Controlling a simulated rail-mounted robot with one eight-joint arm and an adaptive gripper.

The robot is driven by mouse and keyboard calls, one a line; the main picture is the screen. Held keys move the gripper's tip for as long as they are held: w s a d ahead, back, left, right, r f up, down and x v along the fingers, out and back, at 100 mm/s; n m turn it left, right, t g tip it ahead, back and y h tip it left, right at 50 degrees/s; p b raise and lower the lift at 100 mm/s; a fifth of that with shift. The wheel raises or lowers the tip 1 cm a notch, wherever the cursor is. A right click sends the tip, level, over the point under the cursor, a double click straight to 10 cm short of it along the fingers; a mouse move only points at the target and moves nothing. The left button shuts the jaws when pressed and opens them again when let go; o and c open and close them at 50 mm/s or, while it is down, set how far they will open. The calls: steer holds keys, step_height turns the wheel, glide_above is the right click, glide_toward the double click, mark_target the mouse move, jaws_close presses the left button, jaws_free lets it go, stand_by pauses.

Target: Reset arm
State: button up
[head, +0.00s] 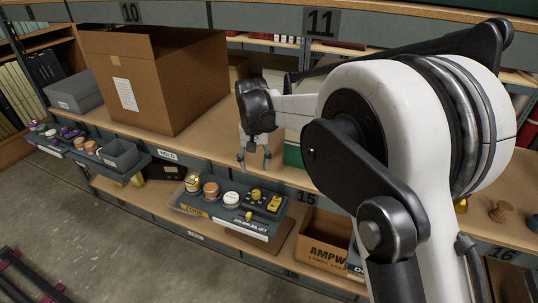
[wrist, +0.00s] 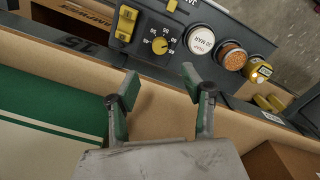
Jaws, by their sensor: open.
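My gripper (head: 254,160) hangs from my white and black arm in the head view, near the front edge of a wooden shelf. In the wrist view, its two green-padded fingers (wrist: 161,86) are spread apart with nothing between them. The gripper is open and empty. My arm links cover the right of the head view.
A large open cardboard box (head: 155,85) stands left of my gripper on the shelf. A tray of jars and controls (head: 232,205) juts out below. A green item with a cream stripe (wrist: 45,110) lies close by. Free floor (head: 130,235) is at lower left.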

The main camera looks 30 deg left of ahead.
steer(key=w+d+r+m+t+p, duration=0.1)
steer(key=d+r, duration=0.5)
steer(key=d, duration=0.5)
steer(key=w+d+r+m+t+y+p, duration=0.1)
steer(key=d+r+m, duration=0.1)
steer(key=d+r, duration=0.65)
steer(key=w+d+r+m+t, duration=0.1)
steer(key=d+r, duration=0.3)
steer(key=d, duration=0.8)
steer(key=s+d+m+t+p, duration=0.1)
steer(key=s+d, duration=0.5)
steer(key=d, duration=0.4)
steer(key=s+d+m+t+p, duration=0.1)
steer(key=s+d+m, duration=0.1)
steer(key=s+d, duration=0.5)
steer(key=s+d+m+t+h+p, duration=0.1)
steer(key=s+d, duration=0.5)
steer(key=d, duration=0.6)
steer(key=shift+s+d+f+m+t, duration=0.2)
steer(key=shift+s+d+m+t, duration=0.15)
steer(key=shift+t, duration=0.25)
